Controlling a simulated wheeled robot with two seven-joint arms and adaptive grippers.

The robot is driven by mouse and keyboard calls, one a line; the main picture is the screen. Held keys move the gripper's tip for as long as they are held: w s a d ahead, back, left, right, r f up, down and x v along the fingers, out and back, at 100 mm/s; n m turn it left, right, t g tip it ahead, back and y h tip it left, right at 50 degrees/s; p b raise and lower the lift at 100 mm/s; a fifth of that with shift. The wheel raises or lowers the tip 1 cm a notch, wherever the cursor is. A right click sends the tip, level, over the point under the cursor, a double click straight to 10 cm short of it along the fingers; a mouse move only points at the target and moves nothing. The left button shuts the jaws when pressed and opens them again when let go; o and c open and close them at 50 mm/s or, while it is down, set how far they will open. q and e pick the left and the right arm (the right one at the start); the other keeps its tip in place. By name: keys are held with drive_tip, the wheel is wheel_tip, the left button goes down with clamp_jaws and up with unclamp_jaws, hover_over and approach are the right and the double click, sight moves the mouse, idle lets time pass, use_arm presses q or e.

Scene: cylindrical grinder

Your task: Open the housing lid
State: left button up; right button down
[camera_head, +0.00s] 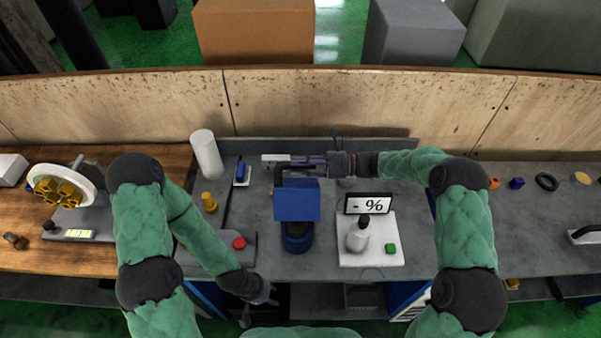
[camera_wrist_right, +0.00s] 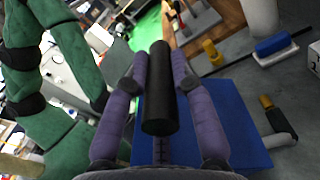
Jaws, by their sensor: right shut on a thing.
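The grinder housing's blue lid (camera_head: 297,199) sits at the middle of the bench above a dark blue round base (camera_head: 298,240). The lid also shows below the fingers in the right wrist view (camera_wrist_right: 240,115). My right gripper (camera_head: 283,163) is at the lid's far edge, its fingers pointing left. In the wrist view, a black cylindrical handle (camera_wrist_right: 160,88) lies between its two purple fingers, and the gripper is shut on it. My left gripper (camera_head: 262,296) hangs low near the bench's front edge, away from the lid; its fingers are too unclear to judge.
A white scale (camera_head: 350,250) with a bottle (camera_head: 358,238) and a percent display (camera_head: 368,204) stands right of the housing. A red button (camera_head: 239,242) is on the left. A white cylinder (camera_head: 206,155) and a yellow-knobbed part (camera_head: 209,203) stand at the back left.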

drive_tip(key=w+f+m+b, duration=0.5)
drive_tip(key=w+m+b, duration=0.1)
drive_tip(key=w, duration=0.6)
drive_tip(key=shift+w, duration=0.3)
drive_tip(key=c, duration=1.1)
unclamp_jaws()
drive_tip(key=shift+o, duration=0.3)
drive_tip(key=shift+f, duration=0.15)
